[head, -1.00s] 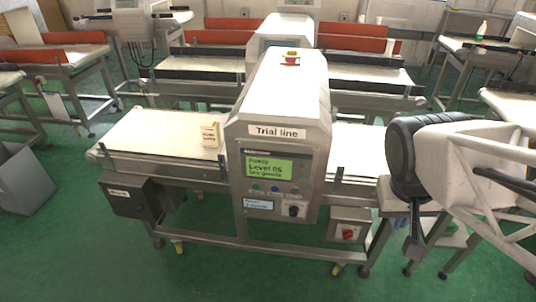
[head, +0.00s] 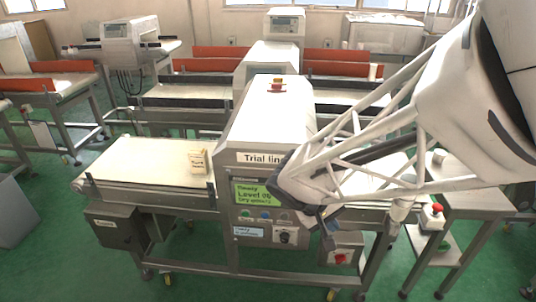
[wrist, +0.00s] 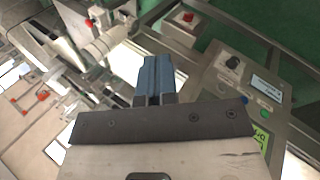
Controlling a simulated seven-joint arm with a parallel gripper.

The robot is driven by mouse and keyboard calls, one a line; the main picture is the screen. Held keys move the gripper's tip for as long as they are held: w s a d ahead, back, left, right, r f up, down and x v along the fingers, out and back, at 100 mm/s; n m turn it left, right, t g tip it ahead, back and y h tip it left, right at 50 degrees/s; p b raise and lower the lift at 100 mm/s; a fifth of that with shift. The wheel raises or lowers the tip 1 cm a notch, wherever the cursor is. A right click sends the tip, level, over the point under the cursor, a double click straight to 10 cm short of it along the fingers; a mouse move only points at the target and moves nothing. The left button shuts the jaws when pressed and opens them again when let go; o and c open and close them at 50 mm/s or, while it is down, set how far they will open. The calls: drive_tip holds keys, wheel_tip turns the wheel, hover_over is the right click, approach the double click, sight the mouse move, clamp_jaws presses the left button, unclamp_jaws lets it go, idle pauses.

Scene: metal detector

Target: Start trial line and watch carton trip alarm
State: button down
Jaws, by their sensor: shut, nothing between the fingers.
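The trial line detector (head: 268,125) carries a "Trial line" label. Its lit green display (head: 254,194) reads "Ready" at the top, then a level line and a dry goods line. Below it are a green button (head: 246,213), a blue button (head: 264,215) and a black knob (head: 285,237). A small carton (head: 198,160) stands upright on the belt (head: 135,160) left of the tunnel. My gripper (head: 330,232) is shut and empty, in front of the panel's right side. In the wrist view, its blue-grey fingers (wrist: 154,65) are together, apart from the panel (wrist: 240,85).
A red switch (head: 340,258) sits low right of the panel. A red stop button (head: 277,86) is on top of the detector. Another red button (head: 432,210) is on the side table at right. My arm hides much of the outfeed belt. Other lines stand behind.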

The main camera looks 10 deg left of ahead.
sight(245, 213)
drive_tip(key=w+a+f+n+t, duration=0.2)
drive_tip(key=a+f+n+t, duration=0.1)
drive_tip(key=a+f, duration=0.6)
drive_tip(key=w+a+f+n+t, duration=0.3)
drive_tip(key=a+f, duration=0.7)
drive_tip(key=a, duration=0.5)
drive_tip(key=shift+w+a+f+n+t, duration=0.35)
drive_tip(key=shift+n+t, duration=0.35)
drive_tip(key=shift+n, duration=0.4)
drive_tip(key=shift+w, duration=0.15)
drive_tip(key=w, duration=0.8)
drive_tip(key=shift+w, duration=0.25)
